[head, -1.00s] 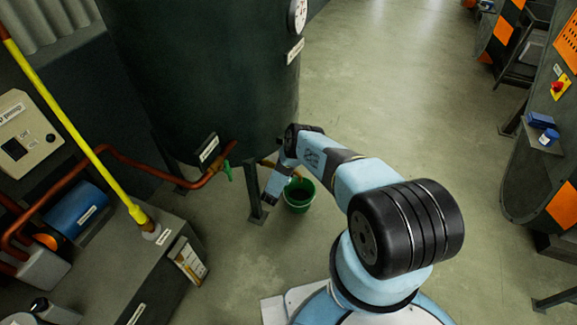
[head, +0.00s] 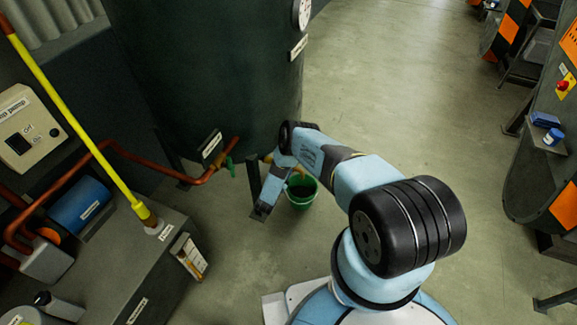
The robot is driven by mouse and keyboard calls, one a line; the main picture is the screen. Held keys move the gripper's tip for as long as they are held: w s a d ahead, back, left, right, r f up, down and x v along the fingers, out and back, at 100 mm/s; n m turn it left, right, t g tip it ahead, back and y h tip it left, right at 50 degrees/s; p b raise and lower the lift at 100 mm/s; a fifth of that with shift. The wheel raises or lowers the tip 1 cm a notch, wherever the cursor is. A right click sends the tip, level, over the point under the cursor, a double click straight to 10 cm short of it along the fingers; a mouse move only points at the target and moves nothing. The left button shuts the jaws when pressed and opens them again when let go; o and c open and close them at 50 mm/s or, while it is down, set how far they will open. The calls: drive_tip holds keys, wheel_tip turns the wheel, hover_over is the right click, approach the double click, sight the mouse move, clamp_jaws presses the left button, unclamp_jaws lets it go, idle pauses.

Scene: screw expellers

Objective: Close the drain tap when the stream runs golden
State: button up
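A large dark tank (head: 205,75) stands at the upper left. A brass-coloured outlet (head: 267,158) shows low at its right, mostly behind my wrist; I cannot tell its handle position. A copper pipe with a green handle (head: 229,166) meets the tank further left. A green bucket (head: 302,201) stands on the floor below the outlet, dark inside. No stream or its colour can be made out. My arm reaches to the tank, its end link (head: 270,187) pointing down beside a tank leg, left of the bucket. My gripper's fingers are too small and dark to read.
Dark machines with orange panels line the right. The floor between is clear.

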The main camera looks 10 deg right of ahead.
drive_tip(key=v, duration=0.6)
drive_tip(key=shift+s+a, duration=0.25)
drive_tip(key=shift+s, duration=0.05)
